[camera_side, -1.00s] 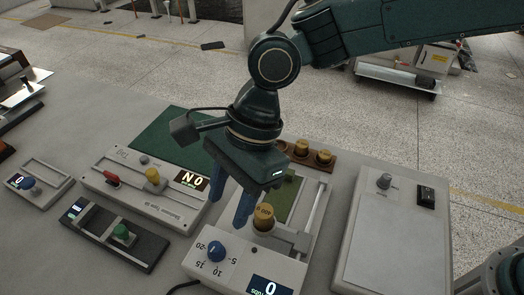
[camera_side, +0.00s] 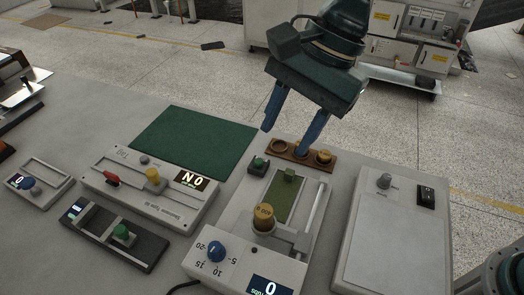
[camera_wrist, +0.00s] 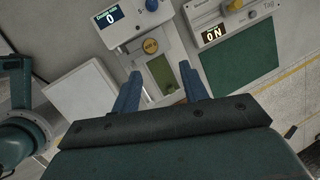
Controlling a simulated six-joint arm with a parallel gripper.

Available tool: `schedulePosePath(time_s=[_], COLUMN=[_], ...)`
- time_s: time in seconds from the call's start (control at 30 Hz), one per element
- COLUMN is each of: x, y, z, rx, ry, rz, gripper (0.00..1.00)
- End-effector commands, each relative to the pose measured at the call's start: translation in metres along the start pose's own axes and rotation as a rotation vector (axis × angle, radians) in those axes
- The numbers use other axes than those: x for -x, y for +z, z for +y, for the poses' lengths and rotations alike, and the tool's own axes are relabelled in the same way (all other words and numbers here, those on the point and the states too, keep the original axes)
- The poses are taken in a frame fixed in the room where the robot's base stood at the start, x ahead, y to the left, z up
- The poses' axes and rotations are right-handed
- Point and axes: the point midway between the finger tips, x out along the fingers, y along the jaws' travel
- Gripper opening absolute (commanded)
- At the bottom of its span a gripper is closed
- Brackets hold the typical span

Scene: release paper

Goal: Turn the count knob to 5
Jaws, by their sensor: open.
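The blue count knob (camera_side: 216,251) sits on the front left of the white device (camera_side: 232,222), beside a printed scale with 5, 10, 15 and 20. A dark display (camera_side: 270,286) in front of it reads 0. In the wrist view the knob (camera_wrist: 151,5) shows at the top edge, with the display (camera_wrist: 108,17) to its left. My gripper (camera_side: 286,138) is open and empty, raised over the back of the device near the brown tray, well away from the knob. Its two blue fingers (camera_wrist: 158,84) are spread apart in the wrist view.
A brass weight (camera_side: 264,216) stands on the device. A brown tray (camera_side: 291,151) with round pieces lies behind it. A green mat (camera_side: 195,142), a tagged unit with red and yellow knobs (camera_side: 150,186), and a white panel (camera_side: 389,235) flank it.

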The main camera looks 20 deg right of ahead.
Motion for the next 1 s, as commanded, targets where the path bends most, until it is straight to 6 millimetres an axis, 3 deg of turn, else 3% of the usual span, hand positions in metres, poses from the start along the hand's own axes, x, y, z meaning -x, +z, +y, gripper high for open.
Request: schedulePosePath(time_s=[0.6, 1.0], x=[0.057, 0.068], y=[-0.052, -0.063], z=[0.036, 0.046], rx=[0.22, 0.276], ry=[-0.083, -0.096], rz=[0.094, 0.122], gripper=[0.44, 0.44])
